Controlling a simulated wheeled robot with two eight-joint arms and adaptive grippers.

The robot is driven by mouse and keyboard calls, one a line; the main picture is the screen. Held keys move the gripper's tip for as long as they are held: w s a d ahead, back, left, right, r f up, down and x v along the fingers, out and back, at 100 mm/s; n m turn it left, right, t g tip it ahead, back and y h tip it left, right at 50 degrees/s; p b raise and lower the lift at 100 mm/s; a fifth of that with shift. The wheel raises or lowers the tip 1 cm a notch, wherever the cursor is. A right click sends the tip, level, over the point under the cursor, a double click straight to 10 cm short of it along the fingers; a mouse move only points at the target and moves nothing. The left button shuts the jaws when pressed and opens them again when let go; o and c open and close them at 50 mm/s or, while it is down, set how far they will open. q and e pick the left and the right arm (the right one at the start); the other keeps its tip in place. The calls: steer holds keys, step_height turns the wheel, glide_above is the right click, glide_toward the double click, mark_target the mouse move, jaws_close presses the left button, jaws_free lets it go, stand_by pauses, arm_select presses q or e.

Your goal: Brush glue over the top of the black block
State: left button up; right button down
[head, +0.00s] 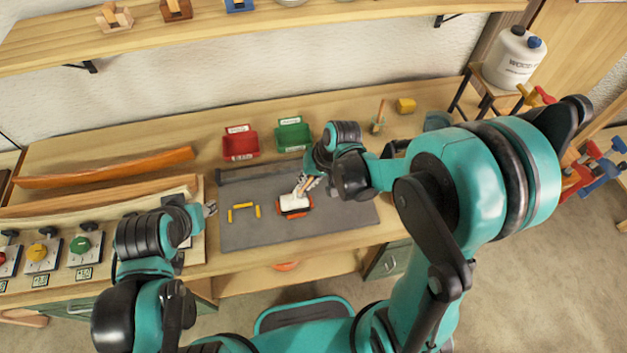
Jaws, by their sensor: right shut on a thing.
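A small dark block (295,212) with orange-red edges sits on the grey mat, with white over most of its top. My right gripper (309,183) is right above the block's back edge. It is shut on a slim pale tool, likely the brush, whose lower end meets the white area. The fingers hide part of the tool, and I cannot tell whether it touches the block. My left gripper (210,208) is over the mat's left edge, away from the block; its fingers are too small to read.
A yellow bracket-like piece (243,206) lies left of the block. A long dark bar (262,172) lies along the mat's back. Red (240,145) and green (292,136) bins stand behind. Bent laths (110,168) lie at left. A small pot with a stick (377,127) stands back right.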

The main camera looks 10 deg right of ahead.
steer(key=shift+a, duration=2.2)
steer(key=d+b, duration=0.1)
steer(key=d, duration=0.6)
steer(key=shift+d, duration=0.4)
steer(key=shift+r+p, duration=2.2)
steer(key=shift+r, duration=0.75)
step_height(320, 180, up, 3)
steer(key=shift+p, duration=1.1)
steer(key=shift+a, duration=0.1)
